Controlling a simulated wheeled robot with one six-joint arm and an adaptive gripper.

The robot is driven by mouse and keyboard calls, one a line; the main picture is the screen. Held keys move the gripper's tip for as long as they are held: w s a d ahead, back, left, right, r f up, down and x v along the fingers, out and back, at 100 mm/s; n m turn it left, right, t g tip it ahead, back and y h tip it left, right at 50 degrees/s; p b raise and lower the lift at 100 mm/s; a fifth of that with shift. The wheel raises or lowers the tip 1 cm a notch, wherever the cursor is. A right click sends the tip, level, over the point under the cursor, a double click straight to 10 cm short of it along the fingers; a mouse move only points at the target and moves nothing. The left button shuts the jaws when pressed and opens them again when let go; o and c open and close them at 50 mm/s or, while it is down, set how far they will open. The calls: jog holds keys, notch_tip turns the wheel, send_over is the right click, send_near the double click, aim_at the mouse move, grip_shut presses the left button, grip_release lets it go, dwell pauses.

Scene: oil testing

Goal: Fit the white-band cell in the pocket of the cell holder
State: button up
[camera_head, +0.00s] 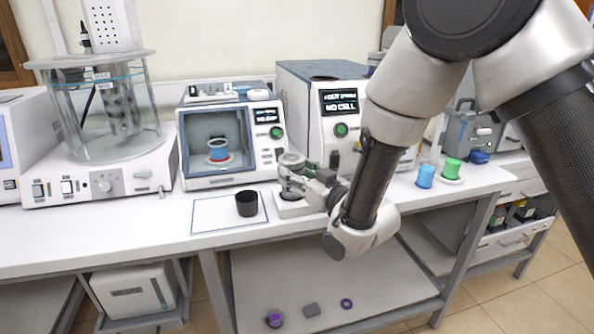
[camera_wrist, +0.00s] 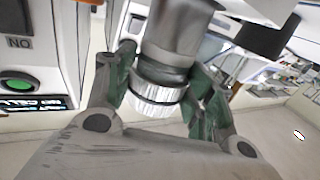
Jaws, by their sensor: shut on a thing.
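My gripper (camera_head: 303,182) is low over the front of the bench, beside the instrument whose screen reads "NO CELL". In the wrist view my gripper (camera_wrist: 162,88) is shut on a metallic cylinder (camera_wrist: 180,30) with a dark groove and a pale ribbed band, apparently the white-band cell. A grey-green round top (camera_head: 291,158) shows just above the fingers in the head view. A white round-edged piece (camera_head: 290,208) sits on the bench under my gripper, possibly the cell holder. Its pocket is hidden by my gripper, and I cannot tell whether the cell touches it.
A black cup (camera_head: 247,204) stands on an outlined white mat (camera_head: 212,217) just left of my gripper. The "NO CELL" instrument (camera_head: 300,117) and a windowed instrument (camera_head: 198,172) stand behind. Blue (camera_head: 426,176) and green (camera_head: 451,168) containers stand to the right. The bench's front edge is close.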

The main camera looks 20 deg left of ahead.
jog(key=shift+f, duration=0.2)
dwell(0.3)
jog(key=shift+f, duration=0.6)
jog(key=o, duration=1.3)
jog(key=shift+c, duration=0.2)
jog(key=shift+f, duration=0.1)
jog(key=v, duration=0.7)
jog(key=shift+d, duration=0.2)
jog(key=shift+s, duration=0.15)
